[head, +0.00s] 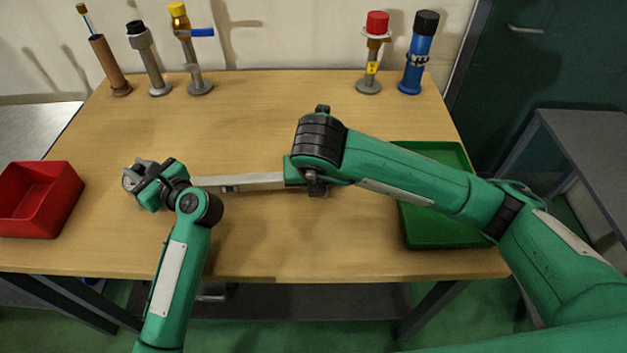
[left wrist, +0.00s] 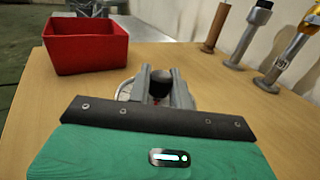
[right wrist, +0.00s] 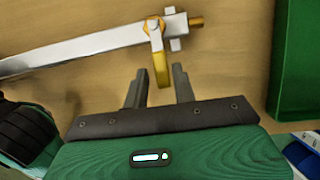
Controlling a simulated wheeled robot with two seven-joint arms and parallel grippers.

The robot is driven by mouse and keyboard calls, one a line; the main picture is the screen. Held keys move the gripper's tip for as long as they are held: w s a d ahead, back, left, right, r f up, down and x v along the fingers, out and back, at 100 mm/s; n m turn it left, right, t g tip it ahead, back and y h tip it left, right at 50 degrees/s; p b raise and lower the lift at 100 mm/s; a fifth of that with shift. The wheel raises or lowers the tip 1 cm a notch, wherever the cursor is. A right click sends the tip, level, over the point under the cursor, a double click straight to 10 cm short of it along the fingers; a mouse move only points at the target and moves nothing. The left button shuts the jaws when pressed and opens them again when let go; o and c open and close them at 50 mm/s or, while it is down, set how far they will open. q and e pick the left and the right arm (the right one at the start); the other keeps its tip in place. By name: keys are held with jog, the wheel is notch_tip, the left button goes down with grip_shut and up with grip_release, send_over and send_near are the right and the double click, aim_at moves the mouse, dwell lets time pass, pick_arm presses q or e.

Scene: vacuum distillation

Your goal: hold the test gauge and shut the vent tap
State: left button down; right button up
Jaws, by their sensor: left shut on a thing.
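My left gripper (head: 143,180) is shut on the test gauge (head: 129,181) at the left of the table. In the left wrist view the gauge's round rim (left wrist: 125,90) and a dark knob (left wrist: 160,86) show at the fingers; its face is mostly hidden. A straight silver pipe (head: 240,182) runs right from there. In the right wrist view the pipe (right wrist: 90,45) ends in a brass tip, and the vent tap's yellow lever (right wrist: 161,68) hangs across it. My right gripper (right wrist: 160,82) is open, its fingertips either side of the lever's lower end. Contact is unclear.
A red bin (head: 65,195) stands at the left, a green tray (head: 408,225) at the right, partly behind my right arm. Several upright fittings, among them a blue cylinder (head: 416,60) and a brown tube (head: 108,62), line the back edge. The table's middle back is clear.

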jog(key=shift+o, duration=0.8)
jog(key=v, duration=1.2)
pick_arm(q)
jog(key=c, duration=1.2)
grip_release()
jog(key=v, duration=1.2)
